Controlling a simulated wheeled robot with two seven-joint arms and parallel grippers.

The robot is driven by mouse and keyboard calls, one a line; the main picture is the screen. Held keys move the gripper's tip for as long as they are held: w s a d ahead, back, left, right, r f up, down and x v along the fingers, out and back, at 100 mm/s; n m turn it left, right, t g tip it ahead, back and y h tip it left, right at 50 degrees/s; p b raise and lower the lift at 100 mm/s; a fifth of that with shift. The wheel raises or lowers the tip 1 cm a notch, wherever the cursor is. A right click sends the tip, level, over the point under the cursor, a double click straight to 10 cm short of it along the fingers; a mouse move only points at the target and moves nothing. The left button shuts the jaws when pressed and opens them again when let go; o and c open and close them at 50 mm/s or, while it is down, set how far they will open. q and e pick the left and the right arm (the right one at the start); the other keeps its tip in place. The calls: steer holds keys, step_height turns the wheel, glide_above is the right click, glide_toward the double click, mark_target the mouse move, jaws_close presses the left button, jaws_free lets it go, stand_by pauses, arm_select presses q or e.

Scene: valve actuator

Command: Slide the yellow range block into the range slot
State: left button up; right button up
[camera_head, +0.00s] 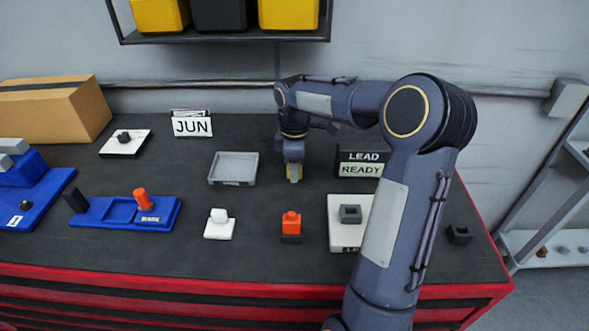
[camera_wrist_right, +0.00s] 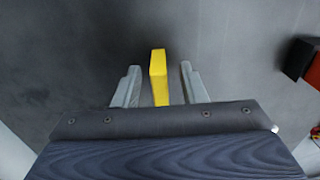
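The yellow range block (camera_wrist_right: 158,77) stands between the two fingers of my right gripper (camera_wrist_right: 158,85) in the right wrist view. A gap shows on each side of it, so the fingers are open around it. In the head view the right gripper (camera_head: 294,176) points down over the dark bench top, with a bit of the yellow block at its tips. The range slot cannot be made out for sure. A blue fixture (camera_head: 105,212) with an orange peg and a larger blue unit (camera_head: 45,190) stand at the left. My left gripper is not in view.
A grey tray (camera_head: 214,180) lies left of the gripper. A LEAD READY sign (camera_head: 348,168) stands to its right. An orange block on a black base (camera_head: 291,223), a white piece (camera_head: 219,229) and a white plate (camera_head: 337,222) are nearer the front. A cardboard box (camera_head: 85,112) is back left.

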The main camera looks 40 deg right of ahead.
jaws_close()
steer(key=shift+r, duration=0.15)
